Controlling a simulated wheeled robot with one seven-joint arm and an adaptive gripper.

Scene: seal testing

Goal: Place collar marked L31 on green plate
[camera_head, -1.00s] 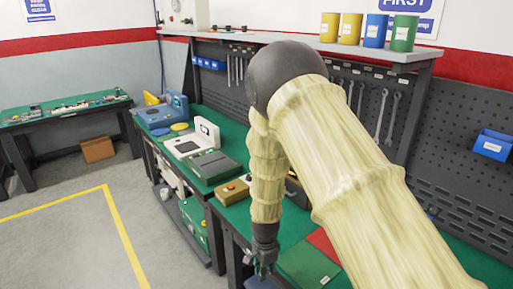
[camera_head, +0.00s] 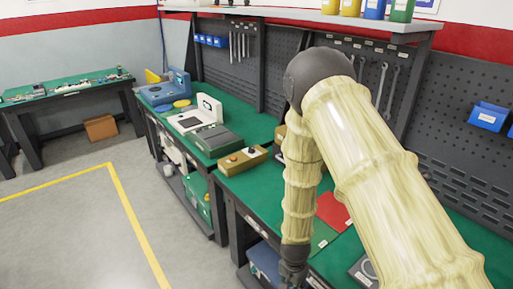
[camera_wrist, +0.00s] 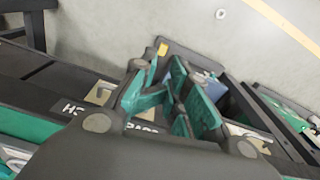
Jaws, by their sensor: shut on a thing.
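My gripper (camera_head: 293,275) points down at the front edge of the green-topped workbench. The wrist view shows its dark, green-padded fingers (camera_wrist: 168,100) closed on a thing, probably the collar. That thing is mostly hidden, and no L31 marking can be read. A green plate (camera_head: 322,239) lies on the bench, right of the gripper and partly behind my arm. A red plate (camera_head: 333,211) lies just beyond it. In the wrist view, partly covered lettering shows along the dark bench edge.
A tan control box (camera_head: 243,160), a grey-green device (camera_head: 216,141) and a white device (camera_head: 190,120) stand farther left along the bench. A grey item with a ring (camera_head: 362,270) lies to the right. A blue box (camera_head: 265,262) sits below the bench. The floor at left is clear.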

